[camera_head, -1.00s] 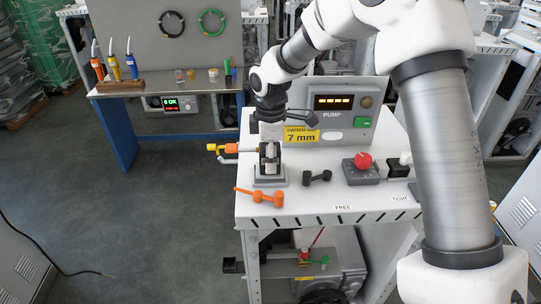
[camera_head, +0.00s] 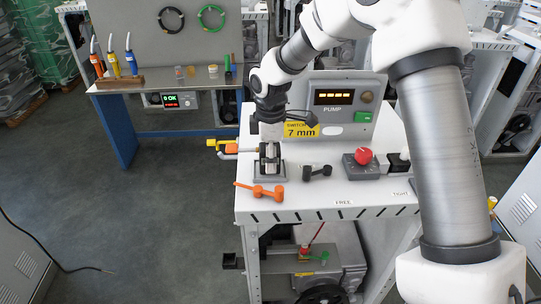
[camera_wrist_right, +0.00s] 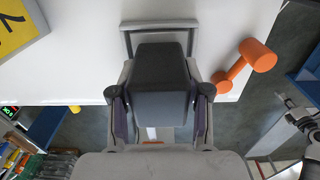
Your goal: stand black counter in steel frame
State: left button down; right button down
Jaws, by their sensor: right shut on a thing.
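The black counter (camera_wrist_right: 160,75) is a dark, rounded block in the right wrist view. My right gripper (camera_head: 270,150) is shut on it, with a finger on either side. The steel frame (camera_wrist_right: 160,24) is a thin grey bar loop beyond the counter's top end, with a side upright near its right edge. In the head view the gripper is low over a small grey base (camera_head: 270,180) on the white bench. The counter hides much of the frame, so I cannot tell whether it is seated.
An orange lever piece (camera_head: 259,192) lies just in front of the base. A black lever piece (camera_head: 317,172) and a red-knobbed box (camera_head: 362,165) are to its right. The pump panel (camera_head: 345,105) stands behind. Bench (camera_head: 300,206) is clear along its front edge.

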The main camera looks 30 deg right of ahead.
jog(key=shift+f, duration=0.15)
jog(key=shift+c, duration=2.2)
grip_release()
notch_tip(320, 180, up, 12)
jog(key=shift+s+a+r, duration=0.1)
